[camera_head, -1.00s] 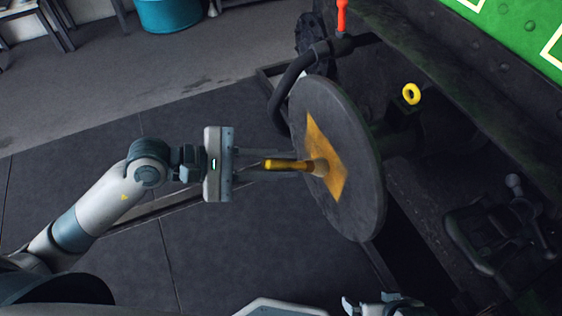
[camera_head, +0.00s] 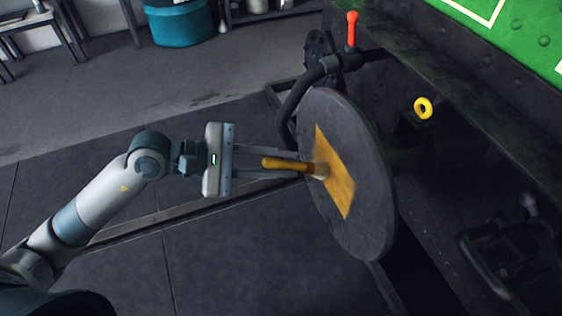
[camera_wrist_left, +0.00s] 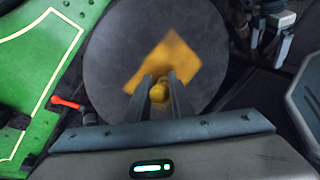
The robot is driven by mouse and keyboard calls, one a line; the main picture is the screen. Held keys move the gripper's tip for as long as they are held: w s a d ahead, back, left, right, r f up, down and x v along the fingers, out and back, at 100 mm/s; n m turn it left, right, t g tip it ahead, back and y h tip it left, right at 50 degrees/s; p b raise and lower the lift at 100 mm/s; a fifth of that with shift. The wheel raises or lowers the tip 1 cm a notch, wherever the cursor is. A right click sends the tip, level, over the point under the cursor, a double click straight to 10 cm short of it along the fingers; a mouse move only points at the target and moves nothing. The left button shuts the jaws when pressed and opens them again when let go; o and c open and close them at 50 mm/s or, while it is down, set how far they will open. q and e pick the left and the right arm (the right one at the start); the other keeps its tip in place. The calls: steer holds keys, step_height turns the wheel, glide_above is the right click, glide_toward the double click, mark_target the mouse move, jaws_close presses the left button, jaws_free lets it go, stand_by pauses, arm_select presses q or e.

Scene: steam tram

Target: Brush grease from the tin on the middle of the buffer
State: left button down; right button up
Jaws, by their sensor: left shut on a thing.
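The buffer (camera_head: 370,205) is a large dark round disc on the vehicle's end. A golden-brown grease patch (camera_head: 342,190) covers its middle; the patch also shows in the left wrist view (camera_wrist_left: 185,62). My left gripper (camera_head: 300,166) is shut on a brush with a yellow handle (camera_head: 280,163). The brush's bristle end is at the patch and seems to touch it. In the left wrist view the handle's end (camera_wrist_left: 158,92) shows between the two fingers. The grease tin is not in view. My right gripper cannot be made out in the head view now.
A black hose (camera_head: 290,105) curves beside the buffer, under a red-handled lever (camera_head: 352,30). A yellow ring (camera_head: 422,108) and a dark coupling (camera_head: 510,255) are right of the buffer. A teal tub (camera_head: 180,24) stands at the back. The floor left of the buffer is clear.

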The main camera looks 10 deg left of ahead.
arm_select(q)
steer(key=shift+w+a+b, duration=0.5)
steer(key=shift+w+b, duration=0.1)
steer(key=shift+w, duration=0.1)
steer(key=shift+w+a+b, duration=0.5)
steer(key=shift+w+b, duration=0.1)
steer(key=shift+w, duration=0.05)
steer(key=w+a+b, duration=0.1)
steer(key=w+b, duration=0.1)
steer(key=shift+w+a, duration=0.35)
steer(key=shift+w, duration=0.05)
steer(key=shift+r, duration=0.1)
